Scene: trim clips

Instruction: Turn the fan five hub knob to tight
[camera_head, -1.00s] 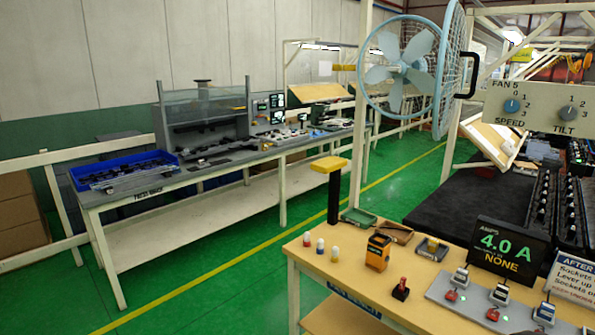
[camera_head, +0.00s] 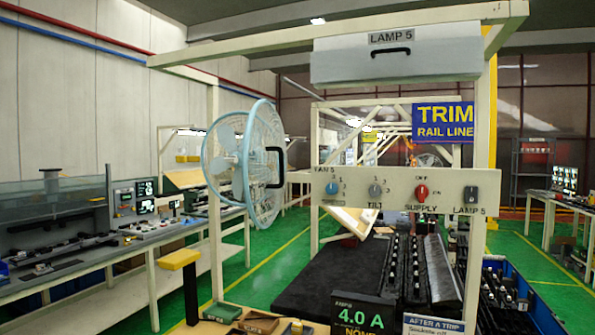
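The pale blue caged fan (camera_head: 262,165) hangs on the left post of the cream frame, left of centre, seen at a slant. A black handle (camera_head: 282,167) stands out from its right side. A small yellow piece (camera_head: 187,158) shows just left of the fan; I cannot tell whether it belongs to it. I cannot make out a hub knob or its tight mark. The FAN 5 panel (camera_head: 447,187), right of the fan, carries a blue speed knob (camera_head: 332,188) and a grey tilt knob (camera_head: 375,190). My gripper is not in view.
The panel also has a red SUPPLY knob (camera_head: 421,191) and a LAMP 5 switch (camera_head: 471,194). The lamp housing (camera_head: 395,62) hangs above. A yellow-topped post (camera_head: 180,259) and an amps display (camera_head: 363,316) stand in front. Green floor (camera_head: 262,285) shows behind.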

